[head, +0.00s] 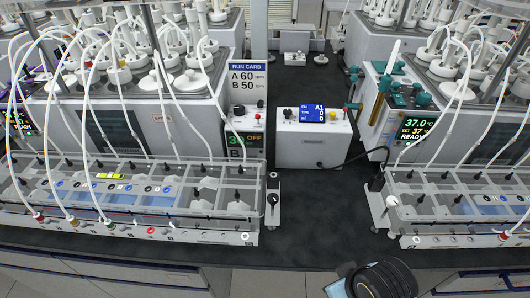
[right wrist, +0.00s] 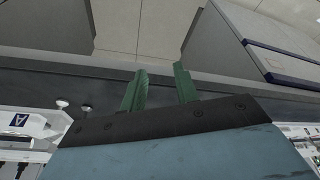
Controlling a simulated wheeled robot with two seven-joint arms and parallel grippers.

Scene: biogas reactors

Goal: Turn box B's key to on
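A black knob (head: 239,110) and a red button sit above this display. A small white unit with a dark knob (head: 273,199) stands at the right end of the left bath. I cannot tell which of these knobs is box B's key. My right gripper (right wrist: 160,90) shows in the right wrist view with its two green fingers apart and nothing between them. My left gripper is not in view.
A white box with a blue A1 screen (head: 312,114) stands at the middle back. A run card (head: 247,77) is above the B display. Baths (head: 130,200) with tubes flank the clear dark bench (head: 315,225). An A label (right wrist: 18,121) shows in the right wrist view.

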